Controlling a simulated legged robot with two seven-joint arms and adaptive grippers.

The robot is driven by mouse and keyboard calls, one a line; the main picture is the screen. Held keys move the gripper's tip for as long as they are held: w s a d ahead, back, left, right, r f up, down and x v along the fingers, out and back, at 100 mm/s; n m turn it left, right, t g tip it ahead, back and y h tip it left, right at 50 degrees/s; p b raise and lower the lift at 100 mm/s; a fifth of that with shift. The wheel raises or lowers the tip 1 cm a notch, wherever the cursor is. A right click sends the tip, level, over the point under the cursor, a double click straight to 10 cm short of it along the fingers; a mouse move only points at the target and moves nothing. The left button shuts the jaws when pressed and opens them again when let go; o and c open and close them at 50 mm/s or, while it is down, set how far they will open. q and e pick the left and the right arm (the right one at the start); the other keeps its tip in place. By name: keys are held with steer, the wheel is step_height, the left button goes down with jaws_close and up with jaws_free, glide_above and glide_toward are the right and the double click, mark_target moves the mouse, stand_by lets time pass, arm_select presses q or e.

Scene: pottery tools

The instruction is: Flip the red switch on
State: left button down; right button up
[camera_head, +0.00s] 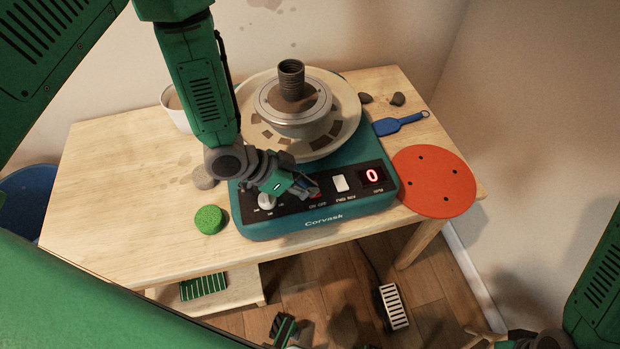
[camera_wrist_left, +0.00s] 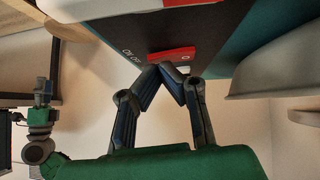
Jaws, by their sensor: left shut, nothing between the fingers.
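The red switch (camera_head: 316,195) is on the black front panel of the teal pottery wheel (camera_head: 330,222), beside the ON OFF label. It shows as a red rocker in the left wrist view (camera_wrist_left: 172,55). My left gripper (camera_head: 310,190) is over the panel and partly covers the switch in the head view. In the wrist view its closed, empty fingertips (camera_wrist_left: 172,68) are right at the switch's edge. I cannot tell whether they touch it. The red display (camera_head: 372,175) reads 0. My right arm is at the lower right; its fingers are not clear.
A white button (camera_head: 340,183) and a pale knob (camera_head: 266,201) flank the switch. The wheel head (camera_head: 292,115) carries a dark ribbed cylinder (camera_head: 291,78). A green sponge (camera_head: 209,219), red disc (camera_head: 433,181) and blue tool (camera_head: 398,124) lie nearby. The table's left side (camera_head: 115,190) is clear.

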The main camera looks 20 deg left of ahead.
arm_select(q)
steer(key=shift+a, duration=0.2)
steer(key=shift+d+f, duration=0.1)
steer(key=shift+f, duration=0.15)
steer(key=shift+s+d+r, duration=0.1)
steer(key=shift+d, duration=0.05)
steer(key=shift+w+a+r, duration=0.25)
steer(key=shift+w+a, duration=0.05)
steer(key=shift+w, duration=0.25)
steer(key=shift+w+a, duration=0.1)
steer(key=shift+a, duration=0.15)
steer(key=shift+d+r, duration=0.1)
